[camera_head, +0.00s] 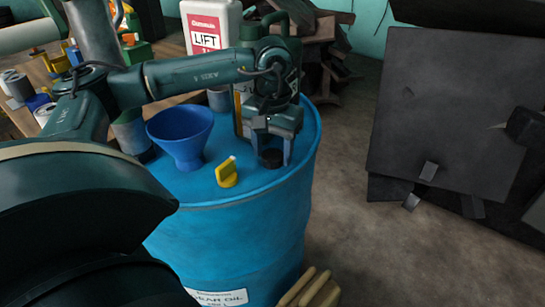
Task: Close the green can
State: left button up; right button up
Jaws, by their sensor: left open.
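My left gripper (269,150) hangs over the top of a blue drum (190,183), fingers pointing down and apart. A round black cap (270,158) sits low between the fingertips; I cannot tell whether they touch it. A dark can with a yellowish edge (238,110) stands on the drum just behind the gripper, probably the green can. My gripper and arm hide most of it, including its opening.
A blue funnel (181,135) and a small yellow part (227,173) stand on the drum, left of the gripper. A white "LIFT" jug (207,27) stands behind. Dark panels (440,105) lean at the right. Grey floor (345,200) lies clear between drum and panels.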

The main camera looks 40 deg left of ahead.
aim_at(273, 156)
dwell(0.3)
pick_arm(q)
jog(key=c, duration=0.6)
jog(key=shift+s+d+r, duration=0.1)
jog(key=shift+d+r, duration=0.1)
jog(key=shift+r, duration=0.15)
notch_tip(273, 156, up, 6)
jog(key=shift+d+r, duration=0.1)
jog(key=shift+r, duration=0.15)
jog(key=s+d, duration=0.3)
jog(key=d, duration=0.2)
jog(key=s+d, duration=0.4)
jog(key=d, duration=0.1)
jog(key=s+d, duration=0.3)
jog(key=d, duration=0.3)
jog(key=shift+s+d+f+b, duration=0.1)
jog(key=shift+s+f+b, duration=0.05)
jog(key=shift+s+b, duration=0.25)
jog(key=shift+w, duration=0.1)
